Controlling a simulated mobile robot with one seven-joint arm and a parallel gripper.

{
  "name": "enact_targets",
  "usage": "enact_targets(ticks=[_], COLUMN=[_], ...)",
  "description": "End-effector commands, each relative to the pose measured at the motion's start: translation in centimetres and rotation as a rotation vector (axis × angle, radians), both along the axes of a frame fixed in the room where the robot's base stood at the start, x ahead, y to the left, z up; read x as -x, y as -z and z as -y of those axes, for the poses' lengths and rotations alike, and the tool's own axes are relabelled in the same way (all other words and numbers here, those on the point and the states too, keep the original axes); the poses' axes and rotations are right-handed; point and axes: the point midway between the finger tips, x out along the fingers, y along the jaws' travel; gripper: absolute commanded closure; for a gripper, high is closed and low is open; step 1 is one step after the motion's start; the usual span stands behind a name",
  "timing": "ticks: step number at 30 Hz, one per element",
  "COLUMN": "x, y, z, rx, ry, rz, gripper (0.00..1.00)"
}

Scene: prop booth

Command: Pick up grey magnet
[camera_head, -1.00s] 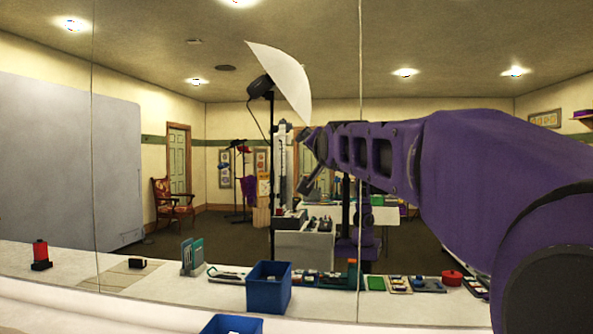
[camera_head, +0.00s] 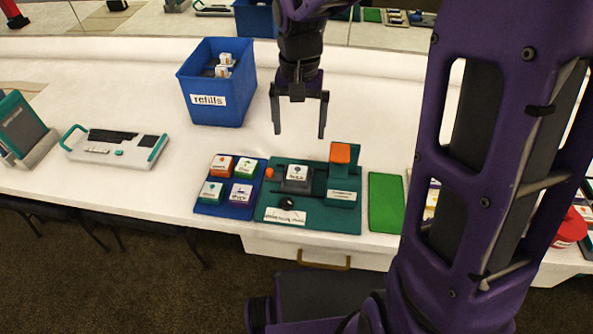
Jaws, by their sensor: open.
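A small dark grey block with a white label, which looks like the grey magnet (camera_head: 297,186), sits on a teal board (camera_head: 265,213) on the white table. My gripper (camera_head: 298,132) points down with its two fingers spread and nothing between them. It appears above and slightly behind the grey block, apart from it. The exact height gap cannot be told from this one view. The label text is too small to read.
A blue tray (camera_head: 247,219) with several labelled blocks adjoins the teal board on the left. A teal block with an orange top (camera_head: 340,154) stands just right of the grey block. A blue refills bin (camera_head: 190,75) is behind left; a green mat (camera_head: 385,203) lies right.

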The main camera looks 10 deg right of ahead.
Motion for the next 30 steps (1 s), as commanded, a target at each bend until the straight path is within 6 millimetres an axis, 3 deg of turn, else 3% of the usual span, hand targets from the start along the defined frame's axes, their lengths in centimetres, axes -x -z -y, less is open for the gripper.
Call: enact_targets(ticks=[3,9,16,24,30], x=[0.1,0.0,0.1,0.5,0.5], y=[3.0,6.3,7.8,11.7,12.5], z=[0.0,0.0,-0.1,-0.4,-0.4], rx=[0.0,0.0,0.0,-0.001,0.0], ry=[-0.001,-0.001,0.0,0.001,0.0], rz=[-0.003,-0.001,0.001,0.001,0.003], gripper=[0.03,0.03,0.03,0.03,0.03])
